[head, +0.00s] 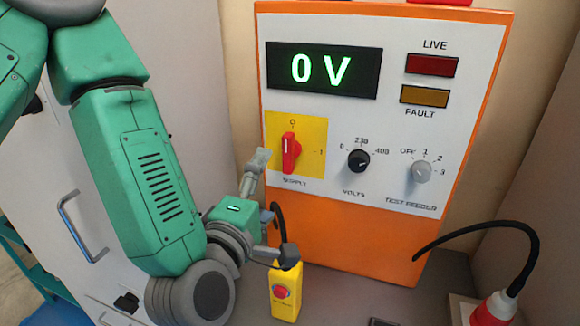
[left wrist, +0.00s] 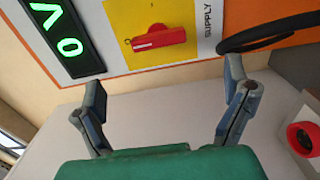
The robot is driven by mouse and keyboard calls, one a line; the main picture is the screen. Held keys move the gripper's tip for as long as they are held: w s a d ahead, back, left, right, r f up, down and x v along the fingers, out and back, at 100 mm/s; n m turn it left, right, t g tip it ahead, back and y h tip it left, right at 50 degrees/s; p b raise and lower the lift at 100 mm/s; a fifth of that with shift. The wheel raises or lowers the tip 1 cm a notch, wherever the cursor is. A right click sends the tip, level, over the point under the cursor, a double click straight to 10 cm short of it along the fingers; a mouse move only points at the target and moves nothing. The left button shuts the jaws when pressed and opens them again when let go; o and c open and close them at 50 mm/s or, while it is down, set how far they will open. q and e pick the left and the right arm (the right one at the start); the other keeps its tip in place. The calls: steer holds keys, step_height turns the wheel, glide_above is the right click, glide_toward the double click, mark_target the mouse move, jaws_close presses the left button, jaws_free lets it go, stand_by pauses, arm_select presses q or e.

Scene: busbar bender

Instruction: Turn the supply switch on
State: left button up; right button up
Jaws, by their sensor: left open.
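The supply switch is a red rotary handle (head: 290,153) on a yellow plate (head: 313,135) at the left of the panel. Its handle stands upright, in line with the 0 mark; the 1 mark is to its right. In the left wrist view the red handle (left wrist: 158,40) lies sideways, beyond the fingertips. My left gripper (head: 273,206) is open and empty, just below and left of the switch, and seems apart from it. The wrist view shows its two fingers (left wrist: 165,88) spread wide. My right gripper is not in view.
The display (head: 322,70) reads 0 V. The LIVE lamp (head: 432,65) and FAULT lamp (head: 424,95) look unlit. VOLTS (head: 358,160) and TEST FEEDER (head: 421,171) knobs sit to the right. A black cable (head: 480,228) curves at right.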

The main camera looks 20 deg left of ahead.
mark_target(288, 158)
arm_select(q)
steer(key=w, duration=0.3)
steer(key=w+b, duration=0.1)
steer(key=w, duration=0.3)
steer(key=w+d+b, duration=0.1)
steer(key=w, duration=0.3)
steer(key=shift+w+a, duration=0.25)
steer(key=shift+a, duration=0.15)
steer(key=shift+c, duration=0.5)
steer(key=c, duration=1)
